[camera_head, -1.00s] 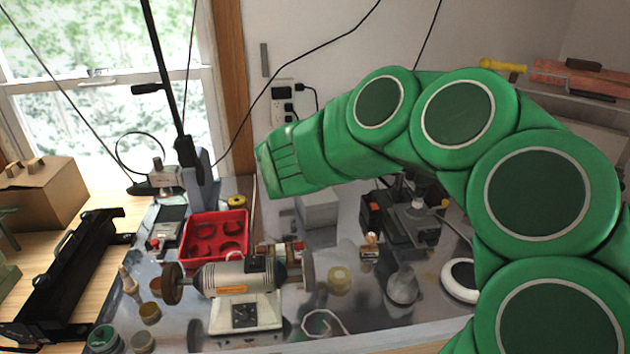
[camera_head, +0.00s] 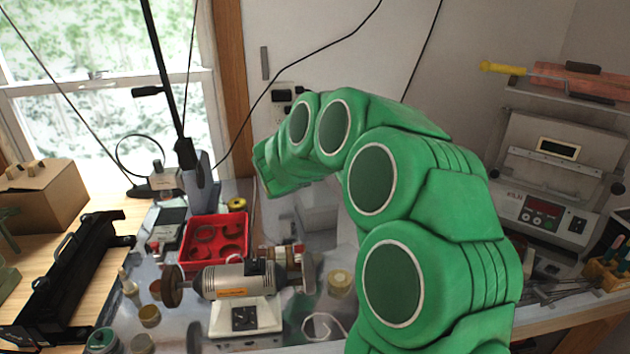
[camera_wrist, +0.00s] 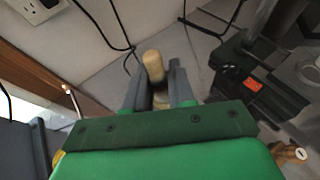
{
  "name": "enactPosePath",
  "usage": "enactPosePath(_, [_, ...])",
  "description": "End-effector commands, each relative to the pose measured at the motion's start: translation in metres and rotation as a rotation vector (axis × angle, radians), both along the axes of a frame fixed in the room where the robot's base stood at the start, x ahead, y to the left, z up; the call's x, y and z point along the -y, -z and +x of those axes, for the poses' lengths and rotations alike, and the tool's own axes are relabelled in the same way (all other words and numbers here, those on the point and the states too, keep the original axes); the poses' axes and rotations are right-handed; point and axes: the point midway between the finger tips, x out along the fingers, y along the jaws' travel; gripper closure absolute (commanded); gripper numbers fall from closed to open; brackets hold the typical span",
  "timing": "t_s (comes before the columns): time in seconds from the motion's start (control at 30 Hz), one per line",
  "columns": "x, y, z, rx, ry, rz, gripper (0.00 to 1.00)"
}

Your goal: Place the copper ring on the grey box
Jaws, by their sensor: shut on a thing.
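In the wrist view my gripper (camera_wrist: 161,82) is shut on a tan, rounded thing (camera_wrist: 153,65) that sticks out past the fingertips. I cannot tell from its shape whether this is the copper ring. In the head view the fingers are hidden behind the green end of my arm. The grey box (camera_head: 318,212) stands on the bench behind and below my forearm, partly covered by it. Its bare top looks pale grey. Ring-like shapes show in the red tray (camera_head: 186,262), left of the box, too small to tell apart.
A bench grinder (camera_head: 235,283) stands in front of the tray. A lamp column (camera_head: 197,175) rises at the back left. A kiln (camera_head: 545,210) stands at the right. A black machine (camera_wrist: 245,85) shows right of my fingers in the wrist view.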

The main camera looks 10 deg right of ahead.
Motion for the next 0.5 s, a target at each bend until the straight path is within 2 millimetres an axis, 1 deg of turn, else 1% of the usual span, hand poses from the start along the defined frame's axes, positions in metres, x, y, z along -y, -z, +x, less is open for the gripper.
enactPosePath(0.1, [0.001,0.013,0.009,-0.004,0.001,-0.003,1.0])
enactPosePath(0.2, [0.0,0.02,0.015,-0.003,0.001,-0.004,1.0])
enactPosePath(0.5, [0.0,0.028,0.023,-0.001,0.001,-0.001,1.0])
